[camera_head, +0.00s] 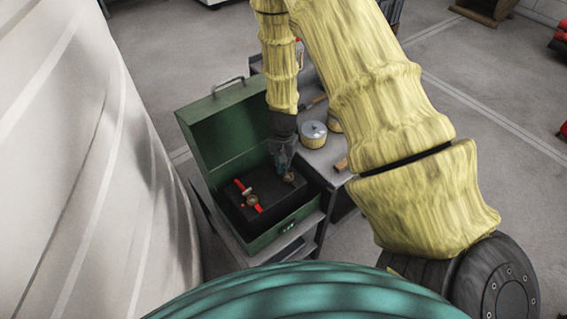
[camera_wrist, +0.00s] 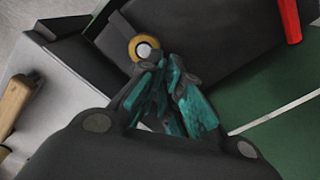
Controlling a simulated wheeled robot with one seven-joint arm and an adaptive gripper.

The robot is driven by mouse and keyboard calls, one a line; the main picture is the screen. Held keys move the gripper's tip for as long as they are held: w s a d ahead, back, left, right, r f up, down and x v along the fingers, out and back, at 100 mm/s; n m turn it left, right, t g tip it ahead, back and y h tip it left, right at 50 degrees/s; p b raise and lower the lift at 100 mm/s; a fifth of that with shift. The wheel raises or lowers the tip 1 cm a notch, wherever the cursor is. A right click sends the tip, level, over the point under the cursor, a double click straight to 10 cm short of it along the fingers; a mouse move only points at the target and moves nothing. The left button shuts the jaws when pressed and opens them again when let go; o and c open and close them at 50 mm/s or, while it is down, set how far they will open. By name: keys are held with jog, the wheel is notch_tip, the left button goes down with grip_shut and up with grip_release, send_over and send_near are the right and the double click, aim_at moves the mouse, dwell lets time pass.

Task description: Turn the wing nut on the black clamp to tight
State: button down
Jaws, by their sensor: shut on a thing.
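My gripper (camera_head: 283,162) points down over the right part of the black block in the open green box. In the wrist view its teal fingers (camera_wrist: 168,98) are close together, shut on a small dark part taken to be the wing nut, mostly hidden between them. A brass ring with a pale centre (camera_wrist: 143,49) sits just beyond the fingertips; this brass piece also shows below the gripper in the head view (camera_head: 289,177). The black clamp's outline cannot be told apart from the dark surfaces around it. The nut's angle is hidden.
The green box (camera_head: 213,125) stands lid-up on a grey bench. A red-handled brass fitting (camera_head: 249,198) lies on the black block (camera_head: 262,195), left of my gripper. A large white surface (camera_head: 90,170) fills the left.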

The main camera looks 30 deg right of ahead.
jog(key=shift+w+d+m+p, duration=0.1)
jog(key=shift+m+p, duration=0.45)
jog(key=shift+m, duration=1.65)
jog(key=c, duration=1.6)
grip_release()
notch_tip(320, 180, up, 12)
